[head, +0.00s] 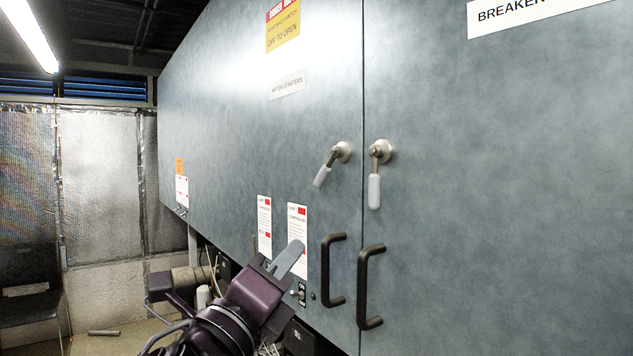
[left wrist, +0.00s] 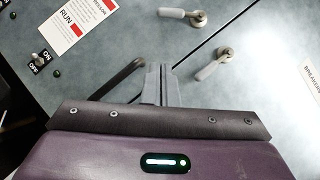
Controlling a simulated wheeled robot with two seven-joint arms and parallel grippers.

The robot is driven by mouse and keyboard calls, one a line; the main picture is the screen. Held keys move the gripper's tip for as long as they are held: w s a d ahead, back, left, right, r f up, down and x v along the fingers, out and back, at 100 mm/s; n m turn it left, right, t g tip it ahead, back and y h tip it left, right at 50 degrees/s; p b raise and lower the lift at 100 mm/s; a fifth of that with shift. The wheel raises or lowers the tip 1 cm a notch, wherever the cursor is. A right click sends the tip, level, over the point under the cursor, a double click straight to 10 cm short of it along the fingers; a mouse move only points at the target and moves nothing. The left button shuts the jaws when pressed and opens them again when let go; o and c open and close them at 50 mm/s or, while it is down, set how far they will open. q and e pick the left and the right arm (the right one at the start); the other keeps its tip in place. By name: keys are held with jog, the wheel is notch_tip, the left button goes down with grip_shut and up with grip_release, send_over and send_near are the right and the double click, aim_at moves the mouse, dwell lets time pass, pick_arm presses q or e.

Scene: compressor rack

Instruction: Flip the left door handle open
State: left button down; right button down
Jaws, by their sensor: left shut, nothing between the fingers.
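The left door handle (head: 331,164) is a small metal lever with a pale grip on the left cabinet door. It is tilted, its grip pointing down and to the left. It also shows in the left wrist view (left wrist: 183,15). My left gripper (head: 289,257) is below and to the left of the handle, apart from it, in front of the paper labels. In the left wrist view its fingers (left wrist: 158,80) are together with nothing between them. The right door handle (head: 377,172) hangs straight down on the right door. My right gripper is not in view.
Two black pull bars, a left one (head: 331,270) and a right one (head: 368,287), stick out below the handles beside the door seam. A switch (head: 301,293) sits near my left gripper. The cabinet face around the handles is clear.

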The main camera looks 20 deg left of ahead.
pick_arm(q)
jog(key=shift+s+d+r, duration=0.2)
jog(key=shift+s+r, duration=0.05)
jog(key=shift+s, duration=0.1)
jog(key=p, duration=0.4)
send_near(327, 169)
jog(key=w, duration=0.1)
jog(key=w+d+f, duration=0.1)
jog(key=w, duration=0.1)
jog(key=w+d+f, duration=0.1)
jog(key=w, duration=0.1)
jog(key=shift+d+f, duration=0.1)
jog(key=shift+d, duration=0.15)
jog(key=shift+w+a+r+p, duration=0.5)
jog(key=shift+w+r+p, duration=0.3)
jog(key=shift+p, duration=0.3)
jog(key=shift+w+a+r+p, duration=0.3)
jog(key=shift+a+r+p, duration=0.05)
jog(key=shift+a, duration=0.1)
jog(key=shift+d, duration=0.1)
